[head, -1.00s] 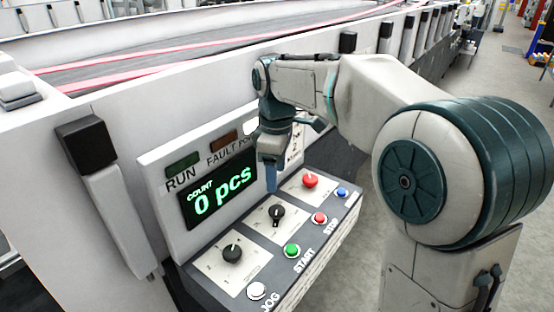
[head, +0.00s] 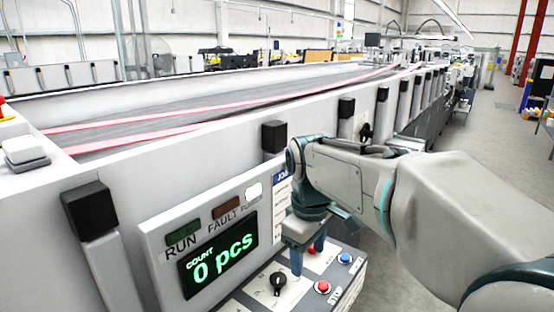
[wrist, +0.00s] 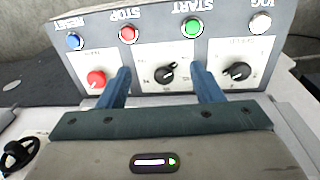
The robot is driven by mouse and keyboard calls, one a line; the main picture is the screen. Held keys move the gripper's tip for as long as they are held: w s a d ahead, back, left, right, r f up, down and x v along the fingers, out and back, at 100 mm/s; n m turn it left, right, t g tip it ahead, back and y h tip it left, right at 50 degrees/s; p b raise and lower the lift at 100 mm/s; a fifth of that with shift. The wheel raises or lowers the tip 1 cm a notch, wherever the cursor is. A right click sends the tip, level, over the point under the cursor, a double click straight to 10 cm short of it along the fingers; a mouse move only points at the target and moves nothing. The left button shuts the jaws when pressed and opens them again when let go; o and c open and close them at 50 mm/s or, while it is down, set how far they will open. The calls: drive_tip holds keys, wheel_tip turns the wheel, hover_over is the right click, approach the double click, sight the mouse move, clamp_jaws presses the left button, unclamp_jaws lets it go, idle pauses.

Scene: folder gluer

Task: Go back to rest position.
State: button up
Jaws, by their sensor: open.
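My gripper (head: 308,257) is in front of the control panel (head: 355,266), above its sloped button deck. In the wrist view, its two blue fingers stand apart with nothing between them, so my gripper (wrist: 160,80) is open and empty. Beyond the fingertips are a black selector knob (wrist: 166,73), a red knob (wrist: 96,78) and another black knob (wrist: 238,70). My forearm reaches in from the right in the head view and hides part of the panel.
The panel display (head: 218,255) reads 0 pcs. The white machine side wall (head: 215,150) with black-capped posts runs behind my arm. Push buttons line the deck edge, including the green one (wrist: 193,28). Open floor (head: 490,150) lies to the right.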

drive_tip(key=s+d+f+m+t, duration=0.1)
drive_tip(key=s+d+f+m, duration=0.3)
drive_tip(key=s, duration=0.3)
drive_tip(key=s+d+f+m, duration=0.4)
drive_tip(key=s+m, duration=0.2)
drive_tip(key=shift+s+d+f+t, duration=0.35)
drive_tip(key=shift+s+t, duration=0.05)
idle(0.9)
